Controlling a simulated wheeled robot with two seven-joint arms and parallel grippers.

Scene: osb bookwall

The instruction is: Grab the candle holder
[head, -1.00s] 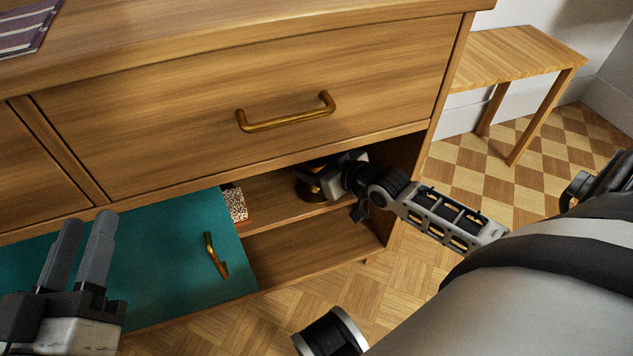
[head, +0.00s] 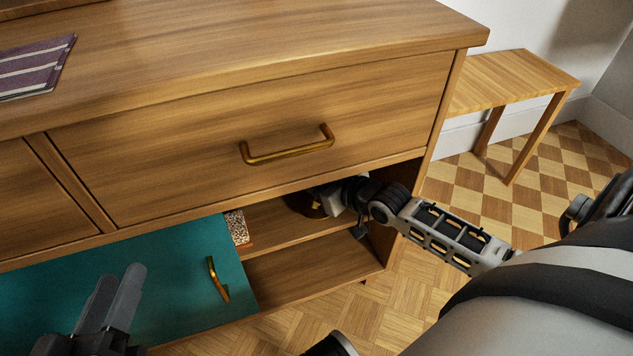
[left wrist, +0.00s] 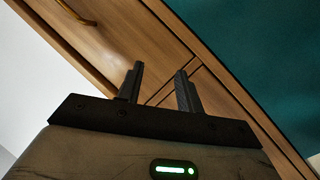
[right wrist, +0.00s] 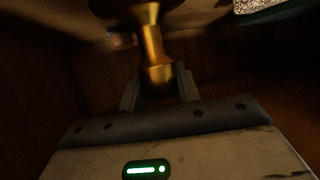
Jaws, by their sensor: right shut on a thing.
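A speckled box (head: 237,228) stands on the shelf left of the candle holder. The drawer (head: 200,150) with a brass handle (head: 288,146) is above. A wooden bench (head: 515,80) stands at the right.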

